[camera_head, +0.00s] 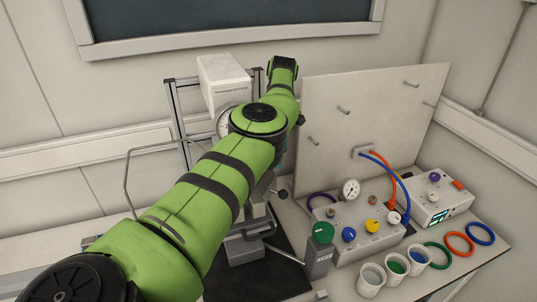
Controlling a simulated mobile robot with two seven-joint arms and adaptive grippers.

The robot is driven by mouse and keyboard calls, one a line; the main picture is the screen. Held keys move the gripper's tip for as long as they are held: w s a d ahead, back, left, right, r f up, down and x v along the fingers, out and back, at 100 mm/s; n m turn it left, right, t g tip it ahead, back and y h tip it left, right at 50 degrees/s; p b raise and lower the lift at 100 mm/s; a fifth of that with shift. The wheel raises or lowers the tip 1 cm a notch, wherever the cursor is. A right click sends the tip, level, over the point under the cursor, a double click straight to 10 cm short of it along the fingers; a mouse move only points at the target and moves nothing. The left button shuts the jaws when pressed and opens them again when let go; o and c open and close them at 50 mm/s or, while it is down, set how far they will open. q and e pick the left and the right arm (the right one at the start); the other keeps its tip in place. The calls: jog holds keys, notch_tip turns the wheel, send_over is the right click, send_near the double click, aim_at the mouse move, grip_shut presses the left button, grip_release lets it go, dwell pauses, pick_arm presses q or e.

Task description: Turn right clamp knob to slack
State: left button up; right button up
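The reactor stand (173,112) is at the centre, mostly hidden behind my green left arm (213,192). Part of a round gauge (223,122) shows at the arm's edge. A dark knob (301,119) shows just right of the arm, and another dark knob (282,194) sits lower down. I cannot tell which is the right clamp knob, or whether either is tight or slack. My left arm reaches from the lower left up to a black end piece near the white box. No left fingertips show. My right arm and gripper do not show.
A white box (223,80) tops the stand. A pegged panel (372,125) stands at the right. Before it are a control box (352,232) with coloured knobs, a second unit (436,200), several cups (371,279) and coloured rings (481,233). A black mat (285,280) lies beneath the reactor.

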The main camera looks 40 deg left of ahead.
pick_arm(q)
jog(key=shift+o, duration=0.9)
jog(key=shift+s+d+f, duration=0.1)
jog(key=shift+d+f, duration=0.05)
jog(key=shift+s+r, duration=0.1)
jog(key=shift+r, duration=0.1)
